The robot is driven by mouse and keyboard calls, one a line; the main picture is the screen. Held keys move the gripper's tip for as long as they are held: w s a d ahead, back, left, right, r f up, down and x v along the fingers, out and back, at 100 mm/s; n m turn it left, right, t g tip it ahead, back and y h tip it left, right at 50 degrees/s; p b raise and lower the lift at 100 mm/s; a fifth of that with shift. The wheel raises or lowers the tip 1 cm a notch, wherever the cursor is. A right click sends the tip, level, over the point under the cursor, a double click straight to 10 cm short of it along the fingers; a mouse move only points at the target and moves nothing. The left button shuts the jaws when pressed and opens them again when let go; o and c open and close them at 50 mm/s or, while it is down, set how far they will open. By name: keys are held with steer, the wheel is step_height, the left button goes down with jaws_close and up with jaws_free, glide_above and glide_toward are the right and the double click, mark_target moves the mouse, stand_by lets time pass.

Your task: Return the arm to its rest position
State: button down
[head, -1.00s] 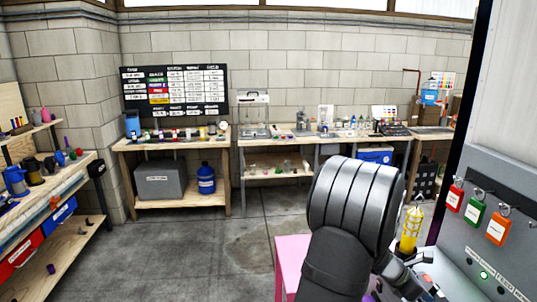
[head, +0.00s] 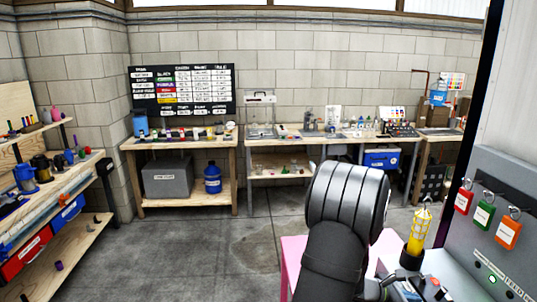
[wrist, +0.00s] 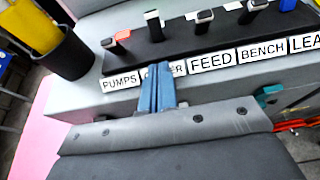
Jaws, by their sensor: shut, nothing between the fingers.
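My gripper (wrist: 158,92) shows in the wrist view as two blue fingers pressed together, shut and empty. It is in front of a black strip (wrist: 185,48) with several upright levers or handles, and it partly covers one label of the row below. The readable labels include PUMPS (wrist: 121,82), FEED (wrist: 210,61) and BENCH (wrist: 263,52). In the head view my dark, ribbed arm stands at the lower middle right; the fingertips cannot be made out there.
A yellow object in a black holder (wrist: 68,55) is close on the left in the wrist view. A grey panel (head: 500,220) with red, green and orange tags stands at the right. Pink surface (head: 292,258) is by my arm. Workbenches (head: 180,143) line the back wall; open floor lies between.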

steer(key=v, duration=1)
steer(key=shift+f, duration=0.25)
stand_by(2.2)
